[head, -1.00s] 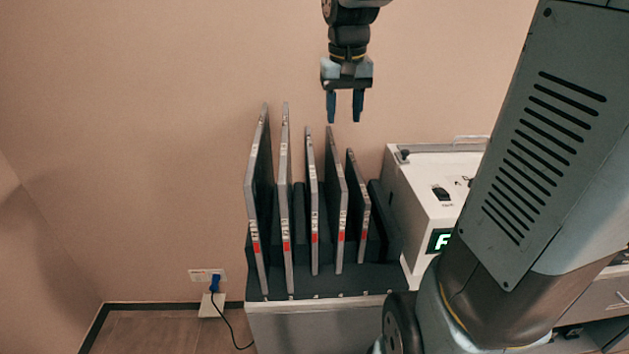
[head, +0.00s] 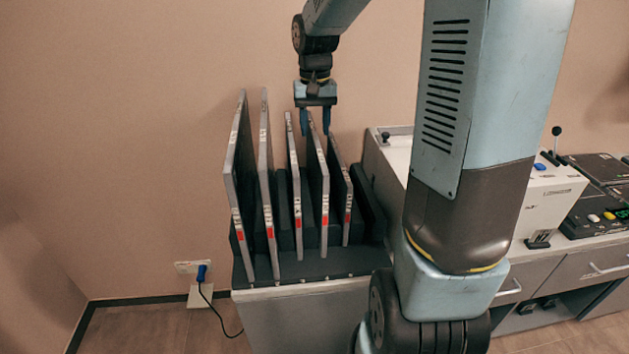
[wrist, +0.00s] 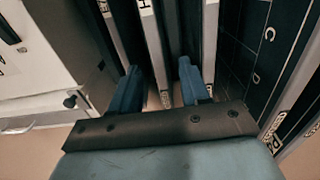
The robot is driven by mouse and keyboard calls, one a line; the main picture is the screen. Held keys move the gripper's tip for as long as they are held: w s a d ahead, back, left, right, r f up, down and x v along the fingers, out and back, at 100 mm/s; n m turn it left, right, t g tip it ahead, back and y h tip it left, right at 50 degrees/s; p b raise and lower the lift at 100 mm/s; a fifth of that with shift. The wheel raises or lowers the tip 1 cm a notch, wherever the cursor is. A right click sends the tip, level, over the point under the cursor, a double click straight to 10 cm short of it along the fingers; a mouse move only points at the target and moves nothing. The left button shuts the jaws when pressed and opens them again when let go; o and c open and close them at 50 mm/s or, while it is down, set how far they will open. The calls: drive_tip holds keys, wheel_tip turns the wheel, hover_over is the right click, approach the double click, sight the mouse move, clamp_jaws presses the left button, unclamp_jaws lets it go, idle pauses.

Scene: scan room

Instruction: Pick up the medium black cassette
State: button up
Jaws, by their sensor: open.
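Several flat dark cassettes with grey edges and red marks stand upright in a black rack (head: 310,267). The two at the left are tallest, the middle two are mid-sized, and the right one (head: 340,180) is smallest. Which is the medium black cassette is not certain; the fourth from left (head: 319,175) is one mid-sized candidate. My gripper (head: 315,132) is open, pointing down at the top of this fourth cassette. In the wrist view, one pale cassette edge (wrist: 152,50) runs between my open fingers (wrist: 160,90). Contact cannot be told.
Neighbouring cassette edges lie close on both sides, one right by a finger (wrist: 209,40). A white machine (head: 384,160) stands right of the rack, with a control panel (head: 600,215) farther right. A wall is behind.

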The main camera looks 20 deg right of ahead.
sight(315, 136)
drive_tip(key=shift+w+d+f, duration=0.1)
drive_tip(key=shift+w+f, duration=0.05)
drive_tip(key=shift+f, duration=1.45)
drive_tip(key=shift+w+d+f, duration=0.1)
drive_tip(key=shift+f, duration=1.5)
clamp_jaws()
drive_tip(key=shift+r, duration=0.1)
